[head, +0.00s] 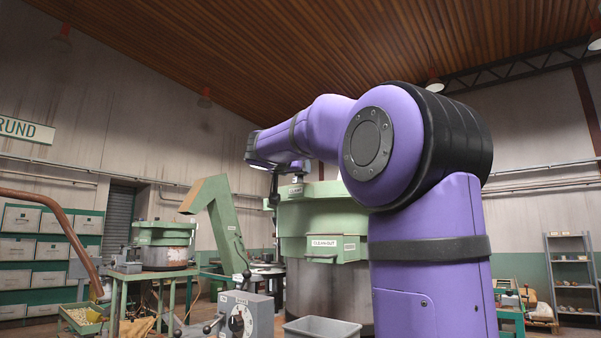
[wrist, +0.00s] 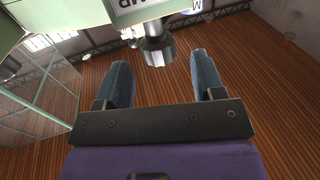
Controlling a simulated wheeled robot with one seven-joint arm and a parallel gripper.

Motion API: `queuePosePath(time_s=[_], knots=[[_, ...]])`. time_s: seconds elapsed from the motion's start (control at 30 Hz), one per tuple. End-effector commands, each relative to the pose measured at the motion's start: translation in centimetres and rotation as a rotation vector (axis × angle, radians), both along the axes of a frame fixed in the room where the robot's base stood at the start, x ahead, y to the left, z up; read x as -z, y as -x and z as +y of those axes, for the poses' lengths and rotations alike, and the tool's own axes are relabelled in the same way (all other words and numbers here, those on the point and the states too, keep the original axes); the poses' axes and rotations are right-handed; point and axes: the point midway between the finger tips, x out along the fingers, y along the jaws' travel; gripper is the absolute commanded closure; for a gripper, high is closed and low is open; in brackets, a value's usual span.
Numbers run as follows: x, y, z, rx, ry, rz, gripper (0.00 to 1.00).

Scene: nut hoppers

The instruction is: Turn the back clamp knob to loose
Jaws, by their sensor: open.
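In the wrist view a grey fluted clamp knob (wrist: 157,50) sticks out of a pale green housing (wrist: 85,14) beside a partly cut-off label ending in "MP". My gripper (wrist: 160,60) is open, with its two blue-grey fingers on either side of the knob. The knob's end lies between the fingertips, with a gap visible on both sides. In the head view my purple arm reaches to the large green hopper (head: 312,218) marked "CLEAN-OUT". There the knob and my fingers are too small and dark to make out surely.
A grey control box (head: 243,314) with a dial and ball-ended levers stands in front of the hopper, beside a grey bin (head: 322,328). A smaller green hopper (head: 163,232) stands on a table at left. A green chute (head: 222,215) rises between. Shelves (head: 572,275) stand at far right.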

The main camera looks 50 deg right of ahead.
Motion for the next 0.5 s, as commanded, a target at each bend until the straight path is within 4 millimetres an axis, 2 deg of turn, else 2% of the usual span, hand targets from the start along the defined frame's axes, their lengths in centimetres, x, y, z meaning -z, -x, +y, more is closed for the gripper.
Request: queuePosePath(time_s=[0.1, 0.2, 0.5], knots=[[0.1, -0.6, -1.9, 0.002, -0.001, 0.0, 0.37], [0.1, -1.0, -3.0, 0.001, -0.002, 0.001, 0.37], [0.0, -1.4, -4.1, -0.001, -0.001, -0.001, 0.37]])
